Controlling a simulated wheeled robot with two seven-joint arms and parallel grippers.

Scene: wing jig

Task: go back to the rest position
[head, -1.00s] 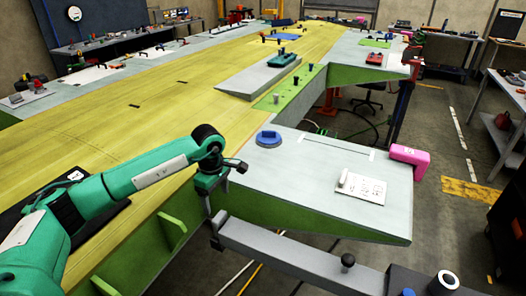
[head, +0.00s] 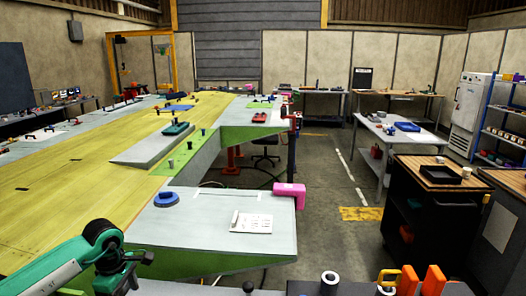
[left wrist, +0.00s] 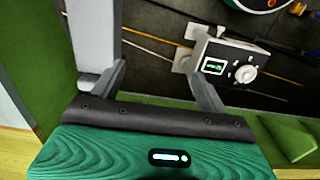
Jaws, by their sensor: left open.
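My left gripper (head: 122,278) is low at the left in the head view, at the end of my green arm, by the near edge of the wing table (head: 215,258). In the left wrist view my left gripper (left wrist: 162,80) shows two grey fingers spread apart with nothing held between them. Beyond the right finger is a grey box with a dial and a small green display (left wrist: 228,62); I cannot tell whether they touch. A pale post (left wrist: 92,40) stands by the left finger. My right gripper is not in view.
On the table's near wing are a blue round piece (head: 166,199), a white sheet (head: 251,222) and a pink block (head: 289,195). A black cart (head: 432,215) stands at the right. Orange parts (head: 420,280) are at the bottom right. Open floor lies between table and cart.

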